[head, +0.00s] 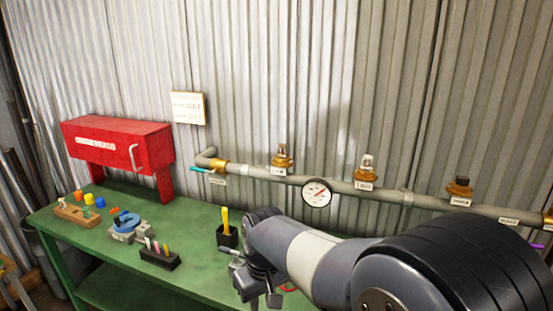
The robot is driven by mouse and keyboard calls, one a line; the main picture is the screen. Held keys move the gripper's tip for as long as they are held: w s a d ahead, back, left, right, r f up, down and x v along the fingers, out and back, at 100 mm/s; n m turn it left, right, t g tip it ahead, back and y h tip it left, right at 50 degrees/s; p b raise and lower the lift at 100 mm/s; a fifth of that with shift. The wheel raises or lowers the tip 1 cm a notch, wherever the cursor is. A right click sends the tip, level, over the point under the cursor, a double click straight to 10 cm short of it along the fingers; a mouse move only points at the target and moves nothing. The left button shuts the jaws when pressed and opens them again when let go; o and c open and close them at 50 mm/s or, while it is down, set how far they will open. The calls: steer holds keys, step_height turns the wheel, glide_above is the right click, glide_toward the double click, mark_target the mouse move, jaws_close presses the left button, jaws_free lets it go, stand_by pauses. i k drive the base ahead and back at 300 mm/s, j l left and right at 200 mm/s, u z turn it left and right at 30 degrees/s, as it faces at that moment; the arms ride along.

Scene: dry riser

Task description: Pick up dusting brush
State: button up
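A tool with a yellow handle (225,219) stands upright in a small black cup (227,239) on the green bench. It may be the dusting brush, but its lower end is hidden in the cup and I see no bristles. My gripper (261,295) points down over the bench, to the right of and nearer than the black cup. Its fingers look apart, and I see nothing held between them. A small pale grey item (233,253) shows just left of my gripper; I cannot tell what it is. My arm hides the right part of the bench.
A red box (118,145) stands on legs at the bench's back left. A wooden block (78,213), a blue-and-grey device (126,226) and a black marker holder (159,259) lie on the bench (200,284). A pipe (245,171) with a gauge (317,193) and valves runs along the wall.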

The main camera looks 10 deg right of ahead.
mark_target(226, 219)
steer(key=i+j+z, duration=0.35)
steer(key=j, duration=0.3)
steer(key=i+j+z, duration=0.2)
steer(key=j, duration=0.2)
steer(key=i+j+z, duration=0.2)
steer(key=j, duration=0.15)
steer(key=j+z, duration=0.15)
steer(key=j, duration=0.25)
steer(key=i, duration=0.05)
